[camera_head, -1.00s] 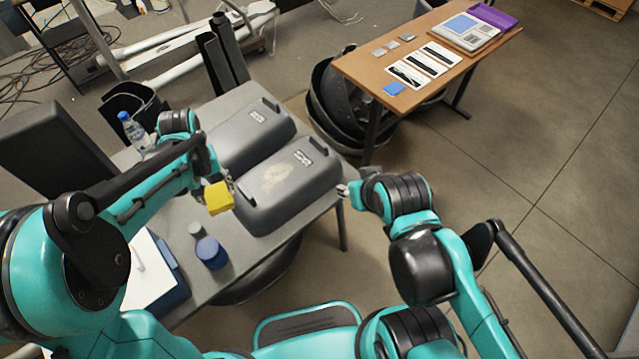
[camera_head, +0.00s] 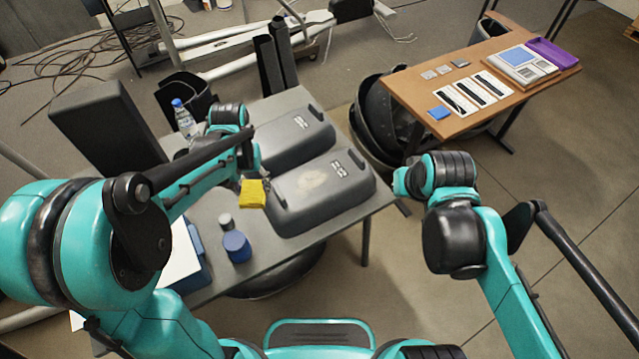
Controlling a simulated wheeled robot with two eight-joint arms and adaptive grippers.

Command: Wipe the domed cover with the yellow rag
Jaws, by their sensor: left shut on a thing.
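The yellow rag (camera_head: 253,195) hangs in my left gripper (camera_head: 262,183), which is shut on it. Rag and gripper are at the left end of the nearer grey domed cover (camera_head: 335,200). I cannot tell whether the rag touches the cover. A pale, dusty patch (camera_head: 312,180) shows on top of this cover, left of its printed label. A second grey domed cover (camera_head: 290,140) lies behind it on the same grey table (camera_head: 215,285). My right arm is to the right of the table, and its gripper is hidden behind its own wrist.
A water bottle (camera_head: 183,118) stands at the far left.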

